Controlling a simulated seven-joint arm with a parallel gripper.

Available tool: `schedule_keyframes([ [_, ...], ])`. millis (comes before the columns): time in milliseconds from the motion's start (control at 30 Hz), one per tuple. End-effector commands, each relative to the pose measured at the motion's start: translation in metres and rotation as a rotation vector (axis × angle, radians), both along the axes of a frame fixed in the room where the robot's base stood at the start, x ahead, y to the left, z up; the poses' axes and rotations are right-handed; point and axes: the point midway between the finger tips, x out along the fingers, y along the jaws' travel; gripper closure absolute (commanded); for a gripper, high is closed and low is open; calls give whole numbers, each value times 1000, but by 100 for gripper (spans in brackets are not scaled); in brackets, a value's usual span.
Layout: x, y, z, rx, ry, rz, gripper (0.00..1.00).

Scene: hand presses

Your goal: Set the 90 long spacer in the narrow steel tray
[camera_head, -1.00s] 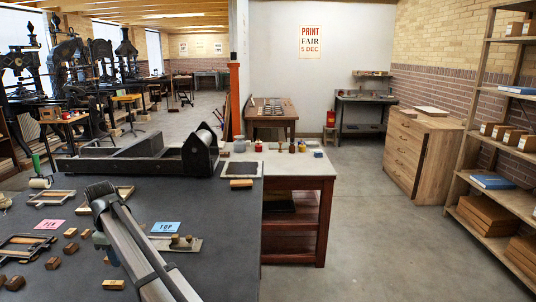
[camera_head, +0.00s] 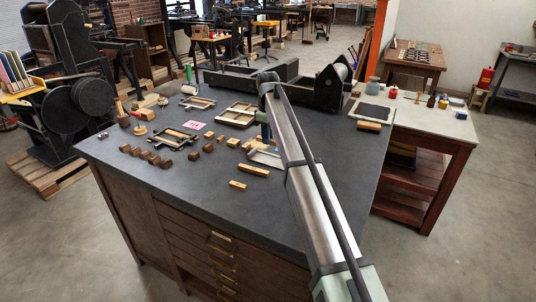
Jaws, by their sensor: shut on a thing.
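My arm crosses the dark worktop, and my gripper (camera_head: 263,143) points down just behind the narrow steel tray, partly hidden by my forearm. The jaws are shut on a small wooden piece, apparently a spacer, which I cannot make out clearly. The narrow steel tray (camera_head: 262,157) is a pale, flat strip, its right part hidden by my arm. A long wooden spacer (camera_head: 253,170) lies on the worktop in front of the tray, and a shorter one (camera_head: 238,185) lies nearer the front edge. I cannot read any lengths on them.
Several brown blocks (camera_head: 166,163) lie to the left, near wooden frames (camera_head: 236,115) and a pink card (camera_head: 197,125). A black press bed (camera_head: 250,76) runs along the back. A pale side table (camera_head: 430,117) stands at right. The front right of the worktop is clear.

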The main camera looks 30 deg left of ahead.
Motion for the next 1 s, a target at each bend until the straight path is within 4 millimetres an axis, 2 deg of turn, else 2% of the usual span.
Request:
schedule_keyframes([
  [133, -1, -1, -26, -1, 1, 0, 100],
  [367, 0, 0, -43, 0, -1, 0, 100],
  [600, -1, 0, -70, 0, 0, 0, 100],
  [1000, 0, 0, -74, 1, -1, 0, 100],
])
